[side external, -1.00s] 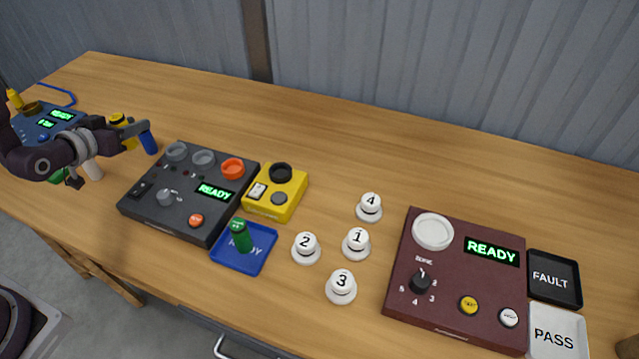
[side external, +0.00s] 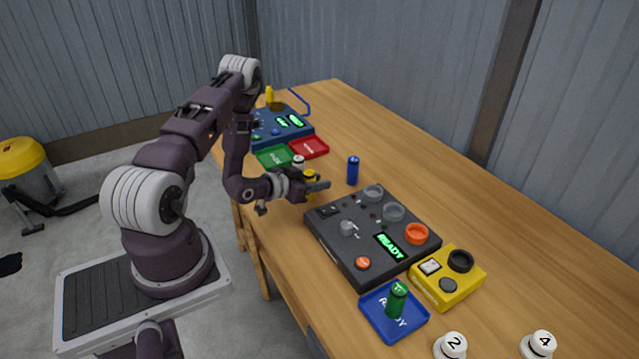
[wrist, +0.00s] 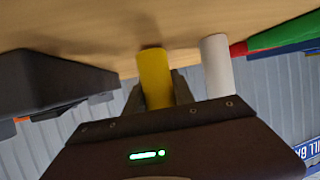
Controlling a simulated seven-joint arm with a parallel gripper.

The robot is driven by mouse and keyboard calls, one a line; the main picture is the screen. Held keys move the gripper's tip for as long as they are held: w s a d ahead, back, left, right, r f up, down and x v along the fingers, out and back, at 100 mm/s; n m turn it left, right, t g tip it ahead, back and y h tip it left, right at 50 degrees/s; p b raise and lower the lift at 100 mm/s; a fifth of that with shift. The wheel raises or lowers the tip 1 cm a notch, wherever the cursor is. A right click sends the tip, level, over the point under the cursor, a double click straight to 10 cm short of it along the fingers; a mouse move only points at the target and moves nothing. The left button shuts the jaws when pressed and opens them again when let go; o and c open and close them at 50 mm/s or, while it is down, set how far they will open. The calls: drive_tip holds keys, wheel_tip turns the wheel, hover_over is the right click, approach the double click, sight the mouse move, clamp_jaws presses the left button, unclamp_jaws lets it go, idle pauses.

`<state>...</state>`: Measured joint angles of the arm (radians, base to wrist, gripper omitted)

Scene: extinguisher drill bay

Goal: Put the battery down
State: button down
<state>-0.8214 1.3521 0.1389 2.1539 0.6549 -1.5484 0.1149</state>
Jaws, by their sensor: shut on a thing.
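A yellow battery (side external: 310,177) is upright between the fingers of my gripper (side external: 316,186), beside the black charger box. In the wrist view the yellow battery (wrist: 154,75) sits between the two fingers (wrist: 157,90), which are shut on it. Its far end is at or very close to the wooden table top; I cannot tell whether it touches. A white battery (side external: 298,161) stands close by, and it also shows right of the yellow one in the wrist view (wrist: 217,65). A blue battery (side external: 353,170) stands apart, farther back on the table. The fingers partly hide the yellow battery.
The black charger box (side external: 340,250) is close to my gripper. A green tray (side external: 270,157) and a red tray (side external: 312,147) lie beyond. Bare table lies behind the blue battery.

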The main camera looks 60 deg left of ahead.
drive_tip(key=shift+f, duration=0.25)
drive_tip(key=c, duration=1.1)
unclamp_jaws()
drive_tip(key=shift+o, duration=0.2)
